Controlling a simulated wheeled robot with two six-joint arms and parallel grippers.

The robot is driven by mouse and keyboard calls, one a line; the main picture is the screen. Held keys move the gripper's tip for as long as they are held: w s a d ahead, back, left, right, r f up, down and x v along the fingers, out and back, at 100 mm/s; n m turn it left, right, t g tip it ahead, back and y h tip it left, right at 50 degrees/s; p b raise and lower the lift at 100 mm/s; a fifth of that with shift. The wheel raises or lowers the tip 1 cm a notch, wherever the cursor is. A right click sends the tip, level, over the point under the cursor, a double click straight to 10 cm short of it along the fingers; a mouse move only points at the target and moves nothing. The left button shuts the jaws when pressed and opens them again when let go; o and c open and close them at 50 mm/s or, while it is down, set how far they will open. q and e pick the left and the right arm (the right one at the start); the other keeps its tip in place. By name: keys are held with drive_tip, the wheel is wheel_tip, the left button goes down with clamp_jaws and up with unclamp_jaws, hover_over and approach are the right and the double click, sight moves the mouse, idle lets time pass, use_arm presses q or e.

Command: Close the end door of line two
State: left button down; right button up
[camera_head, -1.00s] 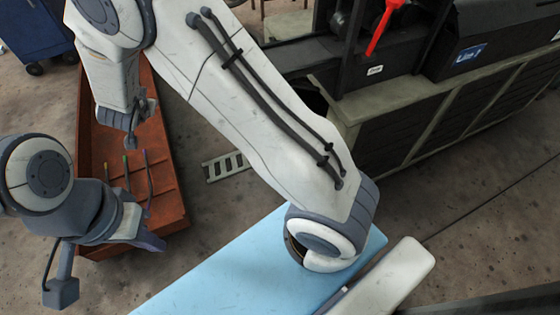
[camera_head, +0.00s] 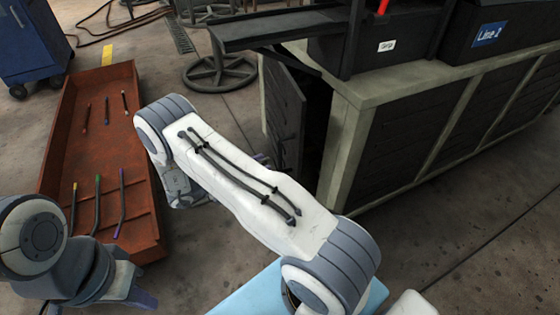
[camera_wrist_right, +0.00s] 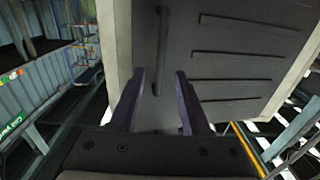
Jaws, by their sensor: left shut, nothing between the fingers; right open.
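The end door (camera_head: 284,108) of line two is a dark panel in a pale frame, hinged on the end of the cabinet and standing open in the head view. It fills much of the right wrist view (camera_wrist_right: 240,60), with a vertical bar handle (camera_wrist_right: 162,50) on it. My right gripper (camera_wrist_right: 162,105) is open, its purple fingers either side of the handle's lower end in the picture. I cannot tell whether they touch the door. In the head view that hand is mostly hidden behind my right forearm. My left gripper (camera_head: 142,297) is shut and empty at lower left, away from the door.
The grey-green cabinet (camera_head: 345,140) carries a black box with a "Line 2" sign (camera_head: 487,34). A rust-red tray (camera_head: 140,200) with several coloured-tipped rods lies left of my right arm. A dark shelf (camera_head: 280,30) juts out above the door. A blue cart (camera_head: 30,45) stands at upper left.

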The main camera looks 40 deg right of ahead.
sight(280, 169)
drive_tip(key=b+x, duration=0.2)
drive_tip(key=x, duration=0.5)
drive_tip(key=shift+d, duration=0.1)
clamp_jaws()
idle(1.2)
